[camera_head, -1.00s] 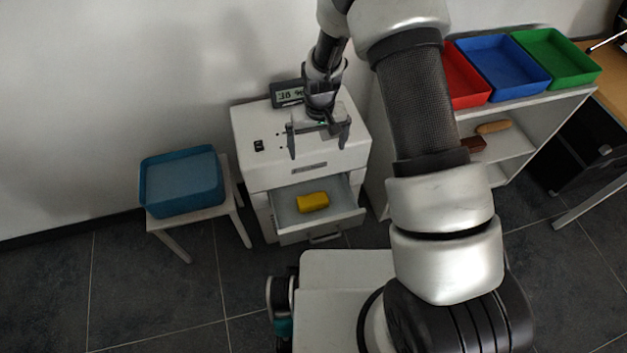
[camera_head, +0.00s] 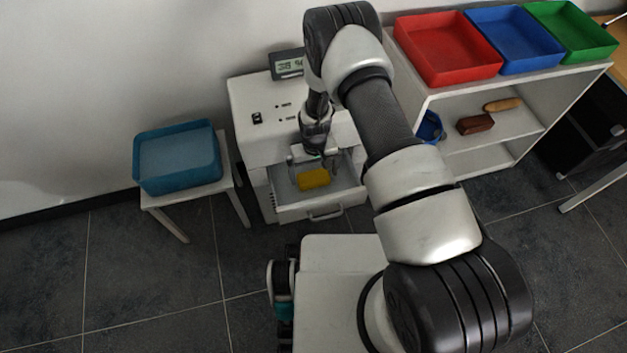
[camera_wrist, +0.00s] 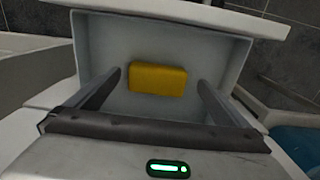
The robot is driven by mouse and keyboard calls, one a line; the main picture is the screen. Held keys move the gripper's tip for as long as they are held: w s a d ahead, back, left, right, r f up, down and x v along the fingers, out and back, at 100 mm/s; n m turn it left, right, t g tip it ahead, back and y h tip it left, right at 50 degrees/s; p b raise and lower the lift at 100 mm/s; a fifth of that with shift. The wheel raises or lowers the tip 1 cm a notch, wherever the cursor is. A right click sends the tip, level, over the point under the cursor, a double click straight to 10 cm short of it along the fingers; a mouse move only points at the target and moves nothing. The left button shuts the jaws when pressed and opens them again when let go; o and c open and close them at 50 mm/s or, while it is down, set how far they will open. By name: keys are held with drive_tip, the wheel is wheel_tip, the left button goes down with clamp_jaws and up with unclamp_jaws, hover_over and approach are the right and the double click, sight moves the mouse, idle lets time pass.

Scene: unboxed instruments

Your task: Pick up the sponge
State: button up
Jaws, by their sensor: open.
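The yellow sponge (camera_head: 314,178) lies in the open drawer (camera_head: 293,211) of the white cabinet (camera_head: 250,97). In the wrist view the sponge (camera_wrist: 158,79) is a rounded yellow block on the grey floor of the drawer (camera_wrist: 240,62). My gripper (camera_head: 313,182) is over the drawer, with its fingers pointing down towards the sponge. In the wrist view my gripper (camera_wrist: 160,80) is open, with one finger to each side of the sponge and gaps between. Nothing is held. The exact height above the sponge is hard to tell.
A small display (camera_head: 287,63) stands on the cabinet. A blue bin (camera_head: 178,160) sits on a white stool at left. Red (camera_head: 447,48), blue (camera_head: 515,40) and green (camera_head: 572,30) trays top the right shelf; a brown block (camera_head: 475,124) lies inside it.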

sight(315, 180)
drive_tip(key=f+b, duration=0.1)
drive_tip(key=f, duration=0.4)
drive_tip(key=shift+w+d+f+b, duration=0.1)
drive_tip(key=shift+w+f+b, duration=0.1)
drive_tip(key=shift+f+b, duration=0.15)
drive_tip(key=shift+r, duration=0.1)
drive_tip(key=shift+c, duration=0.3)
drive_tip(key=c, duration=0.9)
drive_tip(key=shift+o, duration=0.2)
drive_tip(key=shift+r, duration=0.1)
wheel_tip(315, 180, up, 28)
drive_tip(key=p, duration=0.6)
